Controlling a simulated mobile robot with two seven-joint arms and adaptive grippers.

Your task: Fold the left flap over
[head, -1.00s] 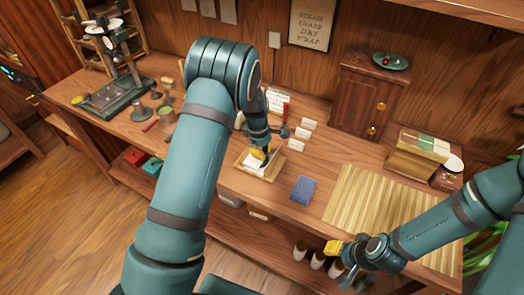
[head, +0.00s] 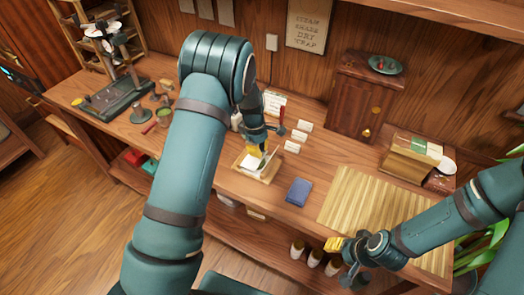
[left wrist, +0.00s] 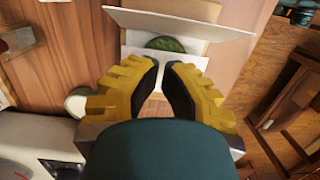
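A white paper wrapper (head: 252,163) lies on a small wooden board (head: 266,180) on the bench. In the left wrist view a green tea cake (left wrist: 165,44) shows in the middle of the wrapper, and a wide white flap (left wrist: 180,23) stands raised at its far side. My left gripper (head: 258,152) points down at the wrapper. In the left wrist view its yellow fingers (left wrist: 161,66) are a little apart, with pale paper visible through the gap. My right gripper (head: 342,256) hangs in front of the bench edge, away from the wrapper; its finger gap is unclear.
A blue block (head: 298,191) and a slatted mat (head: 370,212) lie right of the board. Small white cards (head: 299,136) stand behind it. A wooden cabinet (head: 362,98) stands at the back, a box (head: 408,164) at right, and a metal stand (head: 122,88) at left.

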